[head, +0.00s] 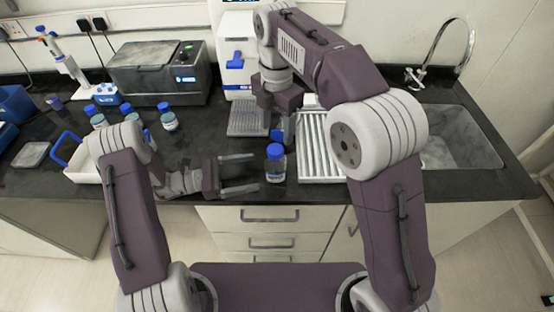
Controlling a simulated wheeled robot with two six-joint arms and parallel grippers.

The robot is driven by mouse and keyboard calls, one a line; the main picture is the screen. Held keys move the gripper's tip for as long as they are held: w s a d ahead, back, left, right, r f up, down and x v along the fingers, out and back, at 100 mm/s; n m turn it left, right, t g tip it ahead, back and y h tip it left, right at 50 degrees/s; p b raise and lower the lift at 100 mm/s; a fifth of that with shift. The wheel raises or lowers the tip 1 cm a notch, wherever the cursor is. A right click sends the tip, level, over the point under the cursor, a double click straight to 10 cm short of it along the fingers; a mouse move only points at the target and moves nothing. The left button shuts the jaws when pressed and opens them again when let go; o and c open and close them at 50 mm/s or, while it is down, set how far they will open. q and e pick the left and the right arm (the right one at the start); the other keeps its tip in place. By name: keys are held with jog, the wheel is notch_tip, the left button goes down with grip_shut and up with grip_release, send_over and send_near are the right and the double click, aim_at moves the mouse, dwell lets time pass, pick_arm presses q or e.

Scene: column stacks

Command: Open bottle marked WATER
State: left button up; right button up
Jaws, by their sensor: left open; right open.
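A clear bottle with a blue cap (275,166) stands upright near the front edge of the counter; its label is too small to read. A second blue cap (276,135) shows just behind it, partly hidden. My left gripper (250,172) is open, lying level just left of the front bottle, its fingers pointing at it and apart from it. My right gripper (277,122) is open and points down, behind and above the front bottle, with its fingers around or near the rear cap; I cannot tell whether they touch it.
Several blue-capped bottles, including one (168,118), stand at the left. A white carrier with a blue handle (80,174) is behind my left arm. A white ribbed rack (320,150) lies right of the front bottle, before the sink (455,140). A grey machine (160,75) stands behind.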

aim_at(276, 167)
pick_arm(q)
jog(key=shift+w+d+f, duration=0.1)
jog(key=shift+w+d, duration=0.1)
jog(key=shift+d, duration=0.05)
jog(key=d, duration=0.2)
jog(key=w+d, duration=0.1)
jog(key=d, duration=0.5)
jog(key=shift+w, duration=0.4)
grip_shut()
